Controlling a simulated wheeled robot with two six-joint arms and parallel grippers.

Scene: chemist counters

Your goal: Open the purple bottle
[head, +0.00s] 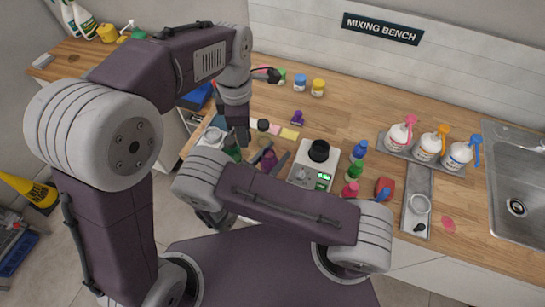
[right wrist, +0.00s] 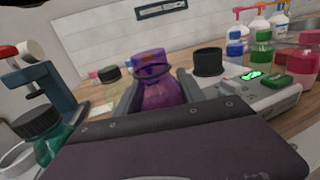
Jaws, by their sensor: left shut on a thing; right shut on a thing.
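The purple bottle (head: 268,160) stands upright near the front of the bench. In the right wrist view the purple bottle (right wrist: 163,95) is between the two dark fingers of my right gripper (right wrist: 160,97), which is shut on its body. Its top looks purple with a dark ring, and I see no black cap on it. My left gripper (head: 240,137) points down, left of the purple bottle. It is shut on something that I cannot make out. A black cap-like piece (head: 263,125) lies on the bench behind the bottle; it also shows in the right wrist view (right wrist: 108,75).
A green bottle with a black cap (right wrist: 38,125) stands close on the left. A scale (head: 307,176) with a black cup (head: 318,151) is close on the right, with several coloured bottles beyond. A sink (head: 518,185) is at far right.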

